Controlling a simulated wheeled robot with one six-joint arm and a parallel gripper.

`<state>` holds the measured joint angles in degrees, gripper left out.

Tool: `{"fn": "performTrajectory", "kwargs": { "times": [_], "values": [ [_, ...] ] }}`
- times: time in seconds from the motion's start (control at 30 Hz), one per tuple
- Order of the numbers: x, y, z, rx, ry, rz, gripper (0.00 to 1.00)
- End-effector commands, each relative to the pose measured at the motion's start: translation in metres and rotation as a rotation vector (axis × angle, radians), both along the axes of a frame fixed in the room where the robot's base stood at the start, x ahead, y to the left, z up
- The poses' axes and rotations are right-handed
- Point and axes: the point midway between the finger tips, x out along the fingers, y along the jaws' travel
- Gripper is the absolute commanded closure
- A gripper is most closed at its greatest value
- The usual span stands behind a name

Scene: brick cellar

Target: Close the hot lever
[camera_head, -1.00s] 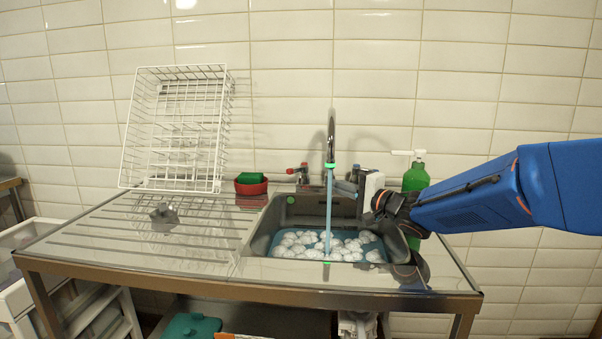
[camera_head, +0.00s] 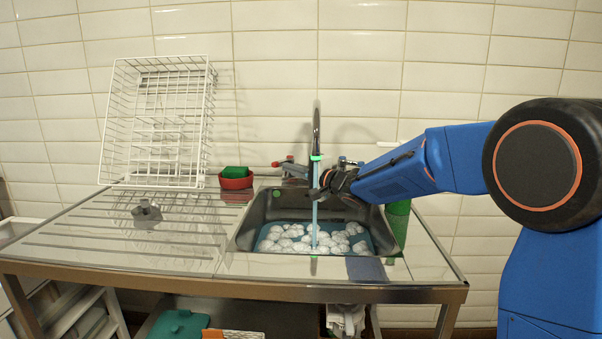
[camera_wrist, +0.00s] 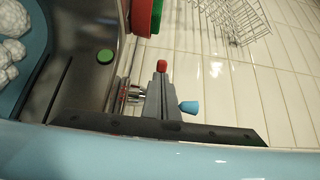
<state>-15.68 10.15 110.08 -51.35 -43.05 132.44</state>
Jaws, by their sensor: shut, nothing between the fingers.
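The hot lever (camera_head: 278,164), with a red tip, sticks out to the left of the tap behind the sink. In the wrist view its red tip (camera_wrist: 162,66) shows just beyond my fingertips; I cannot tell if they touch. The cold lever's blue tip (camera_wrist: 188,107) shows right of my fingers, in the wrist view. The upright tap spout (camera_head: 316,125) has a blue water stream (camera_head: 314,222) falling from it into the sink. My gripper (camera_head: 318,191) is shut and empty, pointing left beside the stream and spout. It also shows in the wrist view (camera_wrist: 160,82).
The steel sink (camera_head: 240,232) holds white balls in blue water. A red bowl (camera_head: 236,183) with a green sponge stands left of the tap, and a white wire rack (camera_head: 108,150) further left. A green bottle (camera_head: 398,222) stands on the right, partly behind my arm.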

Motion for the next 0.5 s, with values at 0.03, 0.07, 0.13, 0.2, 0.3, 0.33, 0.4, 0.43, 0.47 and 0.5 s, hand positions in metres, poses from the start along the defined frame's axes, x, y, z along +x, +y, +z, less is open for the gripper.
{"fn": "performTrajectory", "kwargs": {
  "times": [0.03, 0.07, 0.13, 0.2, 0.3, 0.33, 0.4, 0.43, 0.47, 0.5],
  "values": [
    [0.0038, 0.0040, -0.0005, -0.001, 0.001, 0.000, 1.00],
    [0.0054, 0.0057, -0.0008, -0.001, 0.001, 0.000, 1.00],
    [0.0081, 0.0088, -0.0007, -0.001, 0.001, 0.000, 1.00],
    [0.0097, 0.0109, -0.0001, 0.000, 0.000, 0.000, 1.00],
    [0.0106, 0.0119, 0.0002, 0.000, 0.000, 0.000, 1.00],
    [0.0107, 0.0119, 0.0002, 0.000, 0.000, 0.000, 1.00],
    [0.0106, 0.0119, 0.0001, 0.000, 0.000, 0.000, 1.00],
    [0.0106, 0.0119, 0.0001, 0.000, 0.000, 0.000, 1.00],
    [0.0105, 0.0118, 0.0000, 0.000, 0.000, 0.000, 1.00],
    [0.0106, 0.0117, 0.0000, 0.000, 0.000, 0.000, 1.00]
  ]
}}
